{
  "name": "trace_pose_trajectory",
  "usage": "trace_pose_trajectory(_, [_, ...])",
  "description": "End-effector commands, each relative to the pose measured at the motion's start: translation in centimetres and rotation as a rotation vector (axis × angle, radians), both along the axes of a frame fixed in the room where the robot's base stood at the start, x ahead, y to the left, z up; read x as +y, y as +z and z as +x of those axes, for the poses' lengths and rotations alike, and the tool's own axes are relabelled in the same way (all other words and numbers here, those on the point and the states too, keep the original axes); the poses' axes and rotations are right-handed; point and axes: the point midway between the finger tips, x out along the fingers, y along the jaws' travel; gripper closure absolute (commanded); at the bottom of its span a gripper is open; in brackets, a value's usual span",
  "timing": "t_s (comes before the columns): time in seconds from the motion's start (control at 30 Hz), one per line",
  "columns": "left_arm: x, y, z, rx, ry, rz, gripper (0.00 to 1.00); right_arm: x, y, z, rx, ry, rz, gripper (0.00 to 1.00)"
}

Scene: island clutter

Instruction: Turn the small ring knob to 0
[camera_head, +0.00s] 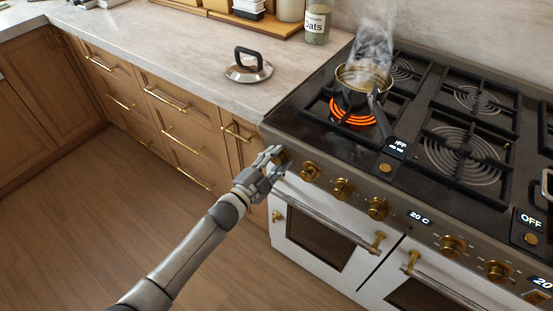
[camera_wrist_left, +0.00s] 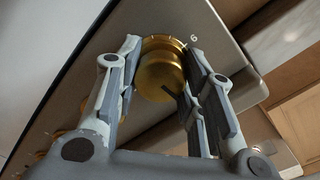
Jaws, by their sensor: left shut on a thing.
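My left gripper (camera_head: 272,162) is at the left end of the stove's front panel, its fingers around the leftmost brass knob. In the left wrist view this knob (camera_wrist_left: 161,72) sits between the two fingers of the gripper (camera_wrist_left: 165,85), which are shut on it. The glowing orange ring (camera_head: 352,114) is under a steaming pot (camera_head: 362,88) at the stove's left. My right gripper is not in view.
More brass knobs (camera_head: 343,188) line the panel to the right, above an oven handle (camera_head: 330,215). A lid (camera_head: 248,68) and an oats jar (camera_head: 317,22) stand on the counter (camera_head: 190,45). A small display (camera_head: 397,147) is near the pot's handle. The wooden floor at left is clear.

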Motion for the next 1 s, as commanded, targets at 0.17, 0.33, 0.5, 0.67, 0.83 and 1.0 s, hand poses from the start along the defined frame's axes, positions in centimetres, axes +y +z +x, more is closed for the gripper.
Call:
trace_pose_trajectory(0.17, [0.1, -0.2, 0.0, 0.004, 0.001, 0.000, 0.88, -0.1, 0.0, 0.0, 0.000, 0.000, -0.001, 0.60])
trace_pose_trajectory(0.33, [0.0, -0.1, 0.0, 0.003, 0.001, 0.001, 0.43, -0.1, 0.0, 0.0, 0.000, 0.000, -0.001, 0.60])
trace_pose_trajectory(0.5, [0.0, -0.1, 0.0, 0.001, 0.000, 0.001, 0.42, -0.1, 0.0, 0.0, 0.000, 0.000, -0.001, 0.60])
trace_pose_trajectory(0.67, [0.1, 0.0, -0.1, 0.001, 0.000, 0.001, 0.42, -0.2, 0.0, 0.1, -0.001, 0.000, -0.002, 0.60])
trace_pose_trajectory(0.83, [0.9, -0.1, -1.1, 0.001, 0.001, 0.002, 0.42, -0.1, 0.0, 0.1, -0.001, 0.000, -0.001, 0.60])
trace_pose_trajectory(1.0, [2.7, -0.2, -3.6, 0.002, 0.000, 0.003, 0.42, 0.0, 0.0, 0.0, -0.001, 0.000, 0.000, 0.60])
